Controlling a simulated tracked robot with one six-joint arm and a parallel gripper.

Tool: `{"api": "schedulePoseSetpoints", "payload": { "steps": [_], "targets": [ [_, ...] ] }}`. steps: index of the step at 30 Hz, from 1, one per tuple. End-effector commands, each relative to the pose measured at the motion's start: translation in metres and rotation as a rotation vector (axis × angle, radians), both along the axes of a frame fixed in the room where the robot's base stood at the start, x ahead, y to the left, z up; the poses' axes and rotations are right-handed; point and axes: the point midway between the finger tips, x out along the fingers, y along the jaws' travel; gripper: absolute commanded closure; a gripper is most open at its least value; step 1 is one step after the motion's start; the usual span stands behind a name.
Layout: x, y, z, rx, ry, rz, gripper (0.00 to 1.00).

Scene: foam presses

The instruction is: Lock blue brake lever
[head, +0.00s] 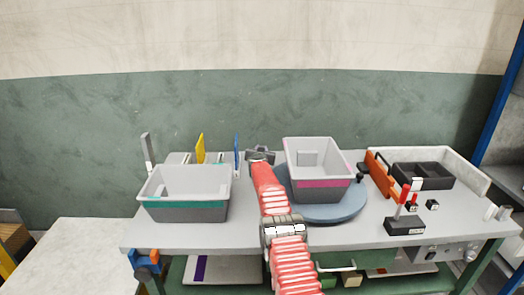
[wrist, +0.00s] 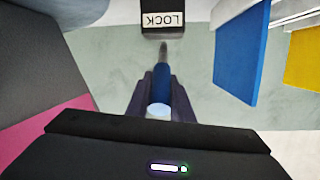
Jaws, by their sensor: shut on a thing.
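The blue brake lever (wrist: 162,80) shows in the middle of the wrist view, between the two dark fingers of my gripper (wrist: 160,86). My gripper is shut on its blue handle. The lever's thin metal end points at a dark block with a white LOCK label (wrist: 162,19), which appears upside down; I cannot tell whether they touch. In the head view my gripper (head: 261,156) is at the back of the bench, left of the pink-striped bin. The lever is hidden there.
The grey bin with a pink stripe (head: 325,184) stands on a round blue-grey turntable (head: 335,212), close right of my arm. A blue panel (head: 237,153) and a yellow panel (head: 200,148) stand upright left of my gripper. A teal-striped bin (head: 185,204) stands front left.

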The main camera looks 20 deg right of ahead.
Motion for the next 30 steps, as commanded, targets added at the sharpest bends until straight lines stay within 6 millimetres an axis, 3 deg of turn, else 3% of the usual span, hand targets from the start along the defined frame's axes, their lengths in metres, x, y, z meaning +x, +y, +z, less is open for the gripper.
{"api": "schedulePoseSetpoints", "payload": {
  "steps": [8, 9, 16, 30],
  "targets": [
    [-0.001, 0.0, -0.005, 0.001, 0.006, 0.001, 1.0],
    [-0.001, -0.001, -0.004, 0.001, 0.006, 0.0, 0.78],
    [-0.002, -0.005, -0.001, 0.0, 0.003, -0.004, 0.62],
    [-0.005, -0.012, 0.0, 0.0, 0.001, -0.014, 0.61]
  ]
}}
